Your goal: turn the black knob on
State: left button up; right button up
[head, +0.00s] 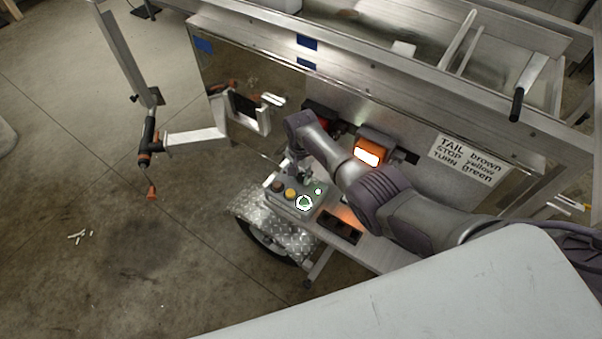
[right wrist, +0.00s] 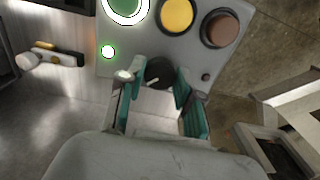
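The black knob (right wrist: 160,72) is on the grey control box (right wrist: 185,47) in the right wrist view, and a short white mark shows on it. My right gripper (right wrist: 157,92) has its two teal-padded fingers apart, one on each side of the knob; I cannot tell whether they touch it. In the head view my right gripper (head: 302,176) reaches down over the control box (head: 272,200) and largely hides the knob. My left gripper is not in view.
The box carries a lit green-ringed button (head: 304,203), a yellow button (head: 291,194), a brown button (head: 278,186) and a small green light (head: 318,191). A lit orange lamp (head: 367,152) and a sign (head: 467,160) are on the trailer behind. Open floor lies left.

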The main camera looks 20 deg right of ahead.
aim_at(301, 176)
jog(key=o, duration=0.4)
jog(key=shift+r, duration=0.15)
notch_tip(301, 176, up, 12)
jog(key=shift+f, duration=0.1)
dwell(0.3)
dwell(0.4)
